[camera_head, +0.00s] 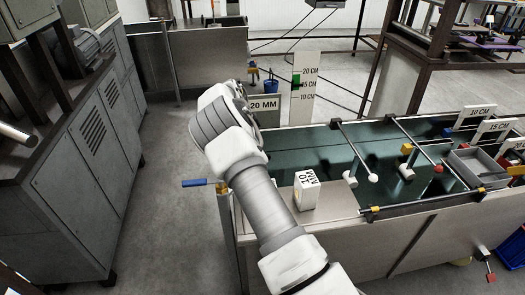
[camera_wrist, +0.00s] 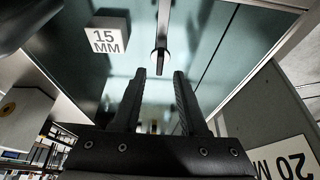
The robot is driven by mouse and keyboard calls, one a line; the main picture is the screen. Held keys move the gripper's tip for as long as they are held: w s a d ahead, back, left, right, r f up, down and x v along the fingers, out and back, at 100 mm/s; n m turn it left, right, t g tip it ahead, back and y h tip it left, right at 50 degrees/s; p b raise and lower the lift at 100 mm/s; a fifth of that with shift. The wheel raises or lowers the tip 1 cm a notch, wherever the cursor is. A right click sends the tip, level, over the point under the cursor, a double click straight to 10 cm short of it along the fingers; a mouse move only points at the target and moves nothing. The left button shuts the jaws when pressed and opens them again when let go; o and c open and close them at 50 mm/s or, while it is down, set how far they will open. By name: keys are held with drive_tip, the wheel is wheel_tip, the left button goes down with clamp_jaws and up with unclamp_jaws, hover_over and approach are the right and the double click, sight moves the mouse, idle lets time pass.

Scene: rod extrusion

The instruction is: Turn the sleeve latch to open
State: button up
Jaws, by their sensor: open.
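I cannot tell for certain which part is the sleeve latch. A blue-handled lever (camera_head: 195,183) on a brass fitting sticks out at the left end of the green-topped machine bench, left of my arm, in the head view. My gripper (camera_wrist: 164,76) shows in the wrist view with its two dark fingers apart and nothing between them. In the head view it is hidden by my own arm. A metal rod with a rounded end (camera_wrist: 160,60) shows just beyond the fingertips in the wrist view; I cannot tell whether they touch.
A 15 MM block (camera_wrist: 107,37) shows in the wrist view. A 20 MM sign (camera_head: 264,106) stands behind my arm. Grey cabinets (camera_head: 85,170) line the left; floor between is clear.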

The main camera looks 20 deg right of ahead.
drive_tip(key=p+v, duration=0.2)
drive_tip(key=v, duration=1.1)
drive_tip(key=shift+r+p, duration=0.35)
drive_tip(key=s+d+r+n+t+y, duration=0.15)
drive_tip(key=s+r+n, duration=0.25)
drive_tip(key=s+r, duration=0.5)
drive_tip(key=s+d+r+n+t+y, duration=0.1)
drive_tip(key=s+d+r+n+y, duration=0.2)
drive_tip(key=s+r, duration=0.55)
drive_tip(key=s+a+f+n+t, duration=0.1)
drive_tip(key=s+a+n+t, duration=0.15)
drive_tip(key=s+n, duration=0.7)
drive_tip(key=s+a+f+n+t, duration=0.1)
drive_tip(key=s+a+n, duration=0.25)
drive_tip(key=s, duration=1.15)
wheel_tip(320, 180, up, 14)
drive_tip(key=p, duration=1.3)
drive_tip(key=shift+f, duration=0.15)
